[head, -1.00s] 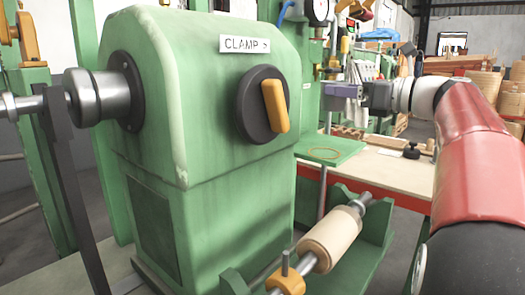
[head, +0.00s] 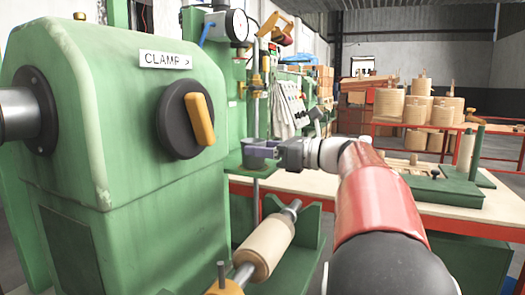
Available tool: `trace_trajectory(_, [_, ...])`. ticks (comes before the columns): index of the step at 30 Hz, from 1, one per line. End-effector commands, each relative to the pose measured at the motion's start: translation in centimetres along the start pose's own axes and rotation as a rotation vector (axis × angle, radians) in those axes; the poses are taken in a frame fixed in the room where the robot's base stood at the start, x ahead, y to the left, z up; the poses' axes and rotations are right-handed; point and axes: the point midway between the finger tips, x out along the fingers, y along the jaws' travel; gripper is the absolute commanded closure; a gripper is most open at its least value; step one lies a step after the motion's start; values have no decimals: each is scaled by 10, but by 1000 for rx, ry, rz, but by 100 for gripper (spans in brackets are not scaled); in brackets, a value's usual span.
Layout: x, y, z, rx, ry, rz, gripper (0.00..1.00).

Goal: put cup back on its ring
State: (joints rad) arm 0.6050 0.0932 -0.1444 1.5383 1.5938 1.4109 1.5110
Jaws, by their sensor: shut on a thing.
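My gripper (head: 268,148) reaches in from the right, just past the clamp housing. It is shut on a small dark grey cup (head: 254,158), which is partly covered by the fingers. The cup looks upright, over or at the small green shelf (head: 243,171). I cannot tell whether the cup touches the shelf. The ring on the shelf is hidden behind the cup and gripper.
The big green machine housing (head: 110,120) with its clamp knob (head: 190,120) fills the left. A wooden roller (head: 264,250) lies low in front. A wooden-topped bench (head: 480,205) stretches to the right, with a dark green fixture (head: 440,187) on it.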

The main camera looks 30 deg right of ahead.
Motion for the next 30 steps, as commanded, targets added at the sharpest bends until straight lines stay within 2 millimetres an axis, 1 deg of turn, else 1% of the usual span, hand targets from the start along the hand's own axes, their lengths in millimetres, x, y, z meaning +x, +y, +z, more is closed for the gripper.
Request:
trace_trajectory(3, [0, 0, 1, -1, -1, 0, 77])
trace_trajectory(7, [0, 0, -2, -1, 0, 0, 77])
trace_trajectory(8, [0, 0, -2, -1, 0, 0, 47])
trace_trajectory(12, [0, 0, -2, -1, 0, 0, 29])
trace_trajectory(20, [0, 0, -1, -1, 0, 0, 28])
trace_trajectory(23, [-1, 0, 2, -1, 0, 0, 28])
trace_trajectory(26, [-13, -1, 1, 0, 0, -2, 28])
trace_trajectory(30, [-42, -1, 2, -1, 0, -4, 28])
